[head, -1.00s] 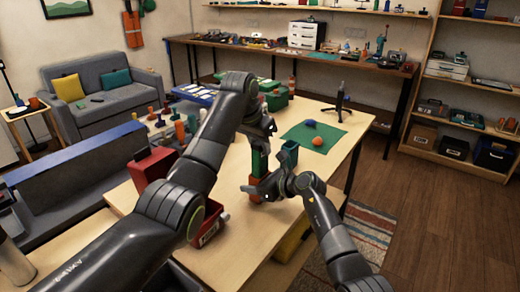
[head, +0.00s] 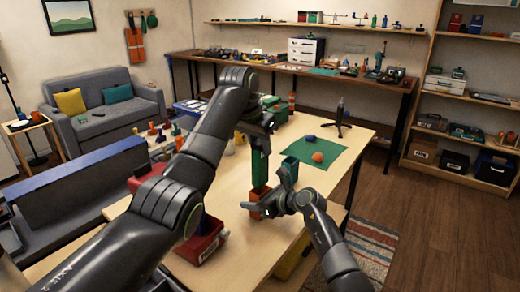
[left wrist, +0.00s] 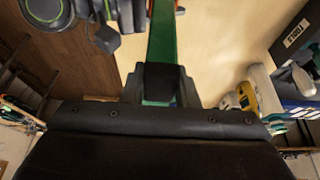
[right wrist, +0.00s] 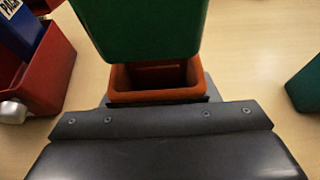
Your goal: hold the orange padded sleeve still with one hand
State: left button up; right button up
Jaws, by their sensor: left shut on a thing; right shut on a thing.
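The orange sleeve (head: 262,205) stands on the wooden table near its front, an open-topped box. My right gripper (head: 262,208) is shut on it low down. In the right wrist view the sleeve (right wrist: 155,84) sits upright between the jaws with its opening showing. My left gripper (head: 262,132) is shut on a tall green block (head: 260,166) and holds it upright over the sleeve. The block's lower end (right wrist: 140,30) hangs at the far side of the opening; I cannot tell whether they touch. The left wrist view shows the green block (left wrist: 162,35) too.
A red bin (head: 200,243) with blue contents stands left of the sleeve. A teal piece (head: 289,165) is just right of it. A green mat (head: 335,158) with an orange ball (head: 318,157) and blue lump (head: 310,138) lies behind. Table (head: 240,225) is clear in front.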

jog(key=shift+f, duration=0.15)
jog(key=o, duration=1.1)
